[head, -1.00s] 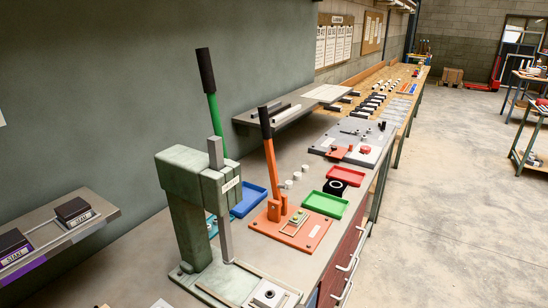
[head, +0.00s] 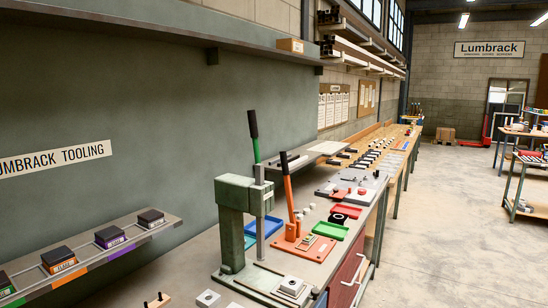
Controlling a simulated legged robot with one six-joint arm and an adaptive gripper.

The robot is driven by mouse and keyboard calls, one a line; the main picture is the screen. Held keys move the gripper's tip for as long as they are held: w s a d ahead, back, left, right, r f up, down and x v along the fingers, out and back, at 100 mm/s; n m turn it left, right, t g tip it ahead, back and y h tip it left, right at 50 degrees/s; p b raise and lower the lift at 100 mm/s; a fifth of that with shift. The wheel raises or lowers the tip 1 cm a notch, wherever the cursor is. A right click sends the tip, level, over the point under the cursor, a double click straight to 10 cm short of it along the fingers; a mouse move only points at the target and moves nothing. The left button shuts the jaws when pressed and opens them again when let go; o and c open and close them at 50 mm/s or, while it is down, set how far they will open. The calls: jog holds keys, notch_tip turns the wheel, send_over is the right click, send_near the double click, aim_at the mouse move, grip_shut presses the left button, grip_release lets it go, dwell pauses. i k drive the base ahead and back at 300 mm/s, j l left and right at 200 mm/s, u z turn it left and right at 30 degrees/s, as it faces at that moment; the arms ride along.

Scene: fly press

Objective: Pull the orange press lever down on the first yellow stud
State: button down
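The orange press lever (head: 290,200) stands raised and leans slightly left, with a black grip (head: 284,163) at its top. It rises from the orange press (head: 292,231), whose orange base plate (head: 318,250) lies on the bench. A small fitting (head: 308,240) sits on the plate beside the lever; it is too small here to make out a yellow stud. My gripper is not in view.
A green press (head: 232,225) with a green lever (head: 256,150) stands nearer, left of the orange press. Blue (head: 268,226), green (head: 330,230) and red (head: 346,211) trays lie nearby. A shelf of dark blocks (head: 108,237) is at left. Floor (head: 430,240) at right is open.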

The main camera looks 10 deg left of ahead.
aim_at(283, 159)
jog(key=k+u, duration=0.1)
jog(key=u, duration=0.8)
jog(key=k+j+u, duration=0.1)
jog(key=u, duration=0.35)
jog(key=i+l+u, duration=0.15)
jog(key=l, duration=0.2)
jog(key=i+l+u, duration=0.15)
jog(key=l, duration=0.2)
jog(key=i+l+u, duration=0.1)
jog(key=l, duration=0.3)
jog(key=i+l+u, duration=0.15)
jog(key=l, duration=0.25)
